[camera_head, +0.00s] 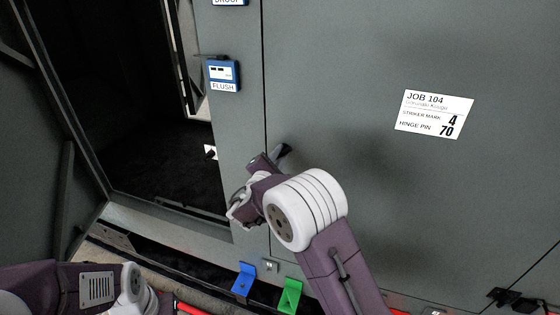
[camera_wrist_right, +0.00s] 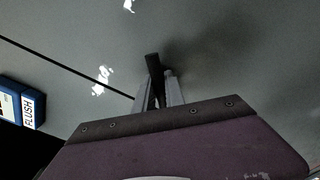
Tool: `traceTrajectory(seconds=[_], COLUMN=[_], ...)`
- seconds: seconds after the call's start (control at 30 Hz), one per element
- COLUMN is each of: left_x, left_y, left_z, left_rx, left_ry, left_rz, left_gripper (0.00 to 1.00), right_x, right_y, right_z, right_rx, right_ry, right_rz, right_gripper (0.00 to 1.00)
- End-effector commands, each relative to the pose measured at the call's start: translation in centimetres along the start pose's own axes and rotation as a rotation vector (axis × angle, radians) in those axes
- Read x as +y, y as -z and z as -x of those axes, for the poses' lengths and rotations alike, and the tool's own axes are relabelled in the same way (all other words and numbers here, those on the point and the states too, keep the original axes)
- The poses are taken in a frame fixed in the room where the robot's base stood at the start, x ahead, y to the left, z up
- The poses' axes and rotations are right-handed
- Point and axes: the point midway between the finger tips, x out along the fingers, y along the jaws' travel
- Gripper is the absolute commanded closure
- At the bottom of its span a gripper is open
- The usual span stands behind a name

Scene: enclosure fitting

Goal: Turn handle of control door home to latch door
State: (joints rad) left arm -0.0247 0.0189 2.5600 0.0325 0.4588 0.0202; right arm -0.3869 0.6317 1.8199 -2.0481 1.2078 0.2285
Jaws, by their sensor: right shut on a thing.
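The control door (camera_head: 370,60) is a large grey panel on the right of the head view, and it lies close along the seam beside the grey frame strip. Its dark handle (camera_head: 283,151) sticks out near the door's left edge, partly hidden by my right arm. My right gripper (camera_wrist_right: 160,90) is shut on the handle (camera_wrist_right: 153,66), which shows between the two fingers in the right wrist view. My left arm (camera_head: 130,290) shows at the bottom left of the head view, with its fingertips out of sight.
A blue FLUSH gauge (camera_head: 222,75) is fixed on the frame strip. A white JOB 104 label (camera_head: 434,114) is on the door. A dark open compartment (camera_head: 150,110) lies to the left. A blue tab (camera_head: 243,278) and a green tab (camera_head: 290,296) stand below the door.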

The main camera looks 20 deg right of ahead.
Motion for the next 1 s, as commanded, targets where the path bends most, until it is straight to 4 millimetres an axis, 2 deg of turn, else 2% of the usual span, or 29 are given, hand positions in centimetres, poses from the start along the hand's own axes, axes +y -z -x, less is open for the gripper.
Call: traceTrajectory(seconds=[0.1,0.4,1.0], left_x=[0.0,0.0,0.0], left_y=[-0.1,-0.2,-0.2], left_z=[-1.0,-2.0,-1.8], left_rx=[0.000,0.000,0.000], left_ry=[0.000,0.000,0.000], left_rz=[0.000,0.000,0.000], left_gripper=[1.00,1.00,1.00], right_x=[-0.2,-0.1,0.1], right_y=[0.1,0.0,-0.2], right_z=[0.0,0.0,-0.1], right_rx=[-0.003,-0.002,-0.004], right_ry=[0.000,0.001,0.000], right_rz=[0.107,0.393,0.889], right_gripper=[1.00,1.00,1.00])
